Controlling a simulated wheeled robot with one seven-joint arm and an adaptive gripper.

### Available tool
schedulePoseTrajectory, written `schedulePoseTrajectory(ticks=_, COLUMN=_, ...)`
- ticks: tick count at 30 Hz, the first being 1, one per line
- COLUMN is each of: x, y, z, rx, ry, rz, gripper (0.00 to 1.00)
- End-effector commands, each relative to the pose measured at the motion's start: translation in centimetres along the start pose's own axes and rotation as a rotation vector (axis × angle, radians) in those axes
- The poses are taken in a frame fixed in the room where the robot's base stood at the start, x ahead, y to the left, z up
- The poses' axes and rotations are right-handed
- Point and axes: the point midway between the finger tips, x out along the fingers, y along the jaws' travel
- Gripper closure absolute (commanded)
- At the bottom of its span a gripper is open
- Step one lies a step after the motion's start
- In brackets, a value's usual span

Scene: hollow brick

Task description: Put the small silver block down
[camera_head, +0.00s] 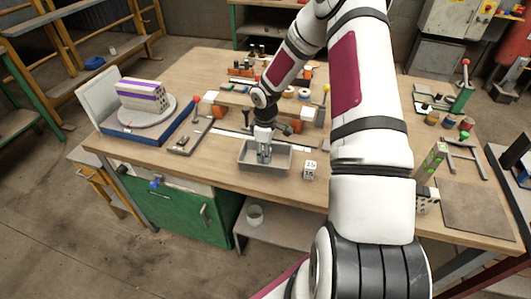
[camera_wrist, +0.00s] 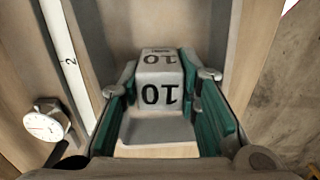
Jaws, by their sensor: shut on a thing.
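A small silver-grey block (camera_wrist: 160,68) marked "10" is between the teal pads of my gripper (camera_wrist: 162,95) in the wrist view. My gripper is shut on it. In the head view my gripper (camera_head: 264,156) points down into a shallow grey tray (camera_head: 250,167) near the table's front edge. The block is mostly hidden by the fingers there. Whether the block touches the tray floor, I cannot tell.
A white marked cube (camera_head: 310,170) stands just right of the tray. A round dial (camera_wrist: 46,122) and a white scale strip (camera_wrist: 66,55) lie left in the wrist view. A blue-edged board with a turntable (camera_head: 147,110) stands at left. Bare tabletop lies left of the tray.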

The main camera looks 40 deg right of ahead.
Motion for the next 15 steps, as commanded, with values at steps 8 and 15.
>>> schedulePoseTrajectory(ticks=8, x=0.18, y=-0.04, z=-0.01, rx=0.000, ry=0.000, rz=-0.001, gripper=0.50)
schedulePoseTrajectory(ticks=15, x=-0.11, y=-0.03, z=0.01, rx=0.000, ry=0.000, rz=0.000, gripper=0.50)
